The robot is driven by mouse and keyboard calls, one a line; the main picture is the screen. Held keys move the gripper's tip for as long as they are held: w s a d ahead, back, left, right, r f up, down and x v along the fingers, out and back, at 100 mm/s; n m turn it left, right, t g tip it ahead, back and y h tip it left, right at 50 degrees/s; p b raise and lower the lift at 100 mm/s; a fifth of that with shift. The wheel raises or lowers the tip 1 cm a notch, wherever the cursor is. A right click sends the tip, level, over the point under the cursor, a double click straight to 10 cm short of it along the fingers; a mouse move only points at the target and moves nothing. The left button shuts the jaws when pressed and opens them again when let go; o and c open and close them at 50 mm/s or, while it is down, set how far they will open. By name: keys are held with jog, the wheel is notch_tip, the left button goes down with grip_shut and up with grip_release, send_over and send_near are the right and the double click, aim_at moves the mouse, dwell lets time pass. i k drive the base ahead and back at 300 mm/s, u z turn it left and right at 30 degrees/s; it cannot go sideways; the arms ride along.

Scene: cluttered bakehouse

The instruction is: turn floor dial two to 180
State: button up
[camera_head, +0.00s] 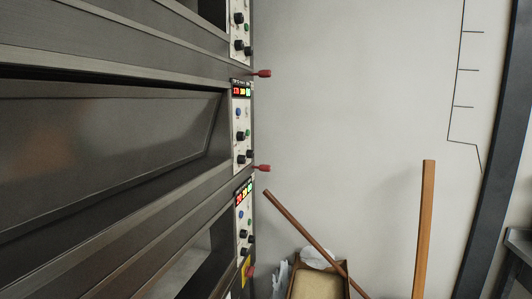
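A stacked deck oven (110,140) fills the left side, with narrow pale control panels down its right edge. The middle panel has a lit display (241,90), a blue button (238,112) and black knobs, one higher (241,136) and one lower (241,159). The upper panel, cut by the top edge, shows black knobs (239,45). The lower panel has a lit display (244,192) and black knobs (243,236). The labels and knob pointers are too small to read, so I cannot tell which is floor dial two or its setting. My gripper is not in view.
Red-tipped handles (263,73) stick out right of the panels, another lower down (263,168). A wooden pole (300,229) leans over a box (318,284) at the bottom. A wooden post (424,230) stands right. The pale wall between is bare.

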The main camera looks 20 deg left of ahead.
aim_at(250, 154)
jog(key=u, duration=0.35)
jog(key=i, duration=0.85)
jog(key=u, duration=0.65)
